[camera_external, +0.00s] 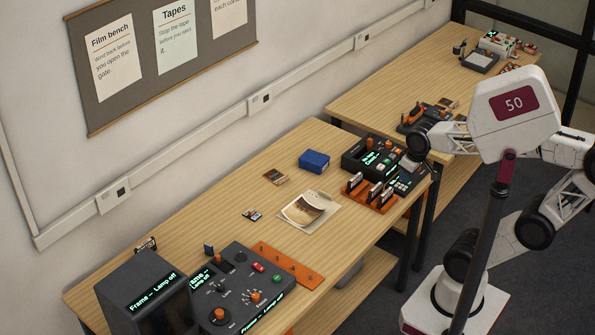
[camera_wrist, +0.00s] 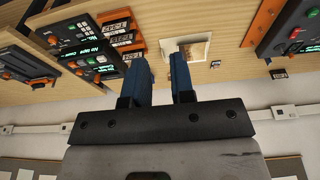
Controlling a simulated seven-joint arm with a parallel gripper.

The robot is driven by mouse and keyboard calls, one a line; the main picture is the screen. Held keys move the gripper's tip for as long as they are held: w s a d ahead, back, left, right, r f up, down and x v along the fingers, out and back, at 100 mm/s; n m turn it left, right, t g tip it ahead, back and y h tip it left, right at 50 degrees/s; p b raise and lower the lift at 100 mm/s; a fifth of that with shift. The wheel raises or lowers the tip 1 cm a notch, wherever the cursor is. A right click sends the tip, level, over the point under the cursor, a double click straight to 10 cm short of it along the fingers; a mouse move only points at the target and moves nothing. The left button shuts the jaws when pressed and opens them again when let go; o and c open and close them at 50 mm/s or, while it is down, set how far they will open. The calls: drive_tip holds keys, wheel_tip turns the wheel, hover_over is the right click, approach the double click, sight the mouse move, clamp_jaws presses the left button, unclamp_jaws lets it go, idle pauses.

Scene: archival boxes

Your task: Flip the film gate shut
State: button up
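The film bench unit (camera_external: 245,285) is a dark grey console at the lower left of the external view, with knobs, buttons and green displays reading "Frame" and "Lamp off". A small dark upright piece (camera_external: 209,249) stands at its back edge; I cannot tell whether it is the film gate or how the gate stands. Part of the console (camera_wrist: 292,28) shows at the upper right of the wrist view. My gripper (camera_wrist: 160,70) has two blue fingers, apart and empty, well away from the console. I cannot make out the fingers in the external view.
A boxy monitor (camera_external: 148,295) stands left of the console and an orange strip (camera_external: 288,265) lies to its right. A photo print (camera_external: 310,210), a blue box (camera_external: 314,161) and a tape deck (camera_external: 372,158) with orange tape racks (camera_external: 370,193) are on the bench.

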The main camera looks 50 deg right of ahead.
drive_tip(key=shift+w+a+r, duration=0.15)
drive_tip(key=shift+w+r, duration=0.1)
drive_tip(key=shift+w, duration=0.25)
clamp_jaws()
drive_tip(key=w+a+r+n+g, duration=0.1)
drive_tip(key=w+a+r, duration=0.1)
drive_tip(key=w+a, duration=0.7)
drive_tip(key=w+a+r+n+g, duration=0.1)
drive_tip(key=w+a, duration=0.4)
drive_tip(key=w, duration=0.9)
drive_tip(key=w+a+r+n+g, duration=0.1)
drive_tip(key=w+a+r+g, duration=0.1)
drive_tip(key=w+a, duration=0.7)
drive_tip(key=w+a+f+n+g, duration=0.1)
drive_tip(key=w+a+f, duration=0.5)
drive_tip(key=a, duration=0.5)
drive_tip(key=w+a+f+h, duration=0.1)
drive_tip(key=w+a+f, duration=0.5)
drive_tip(key=a, duration=0.4)
drive_tip(key=w+a+f+n+g+h, duration=0.1)
drive_tip(key=w+a+f, duration=0.5)
drive_tip(key=a, duration=0.5)
drive_tip(key=shift+w+a+f+n+g, duration=0.3)
drive_tip(key=shift+w+a+f, duration=0.05)
drive_tip(key=shift+f, duration=0.6)
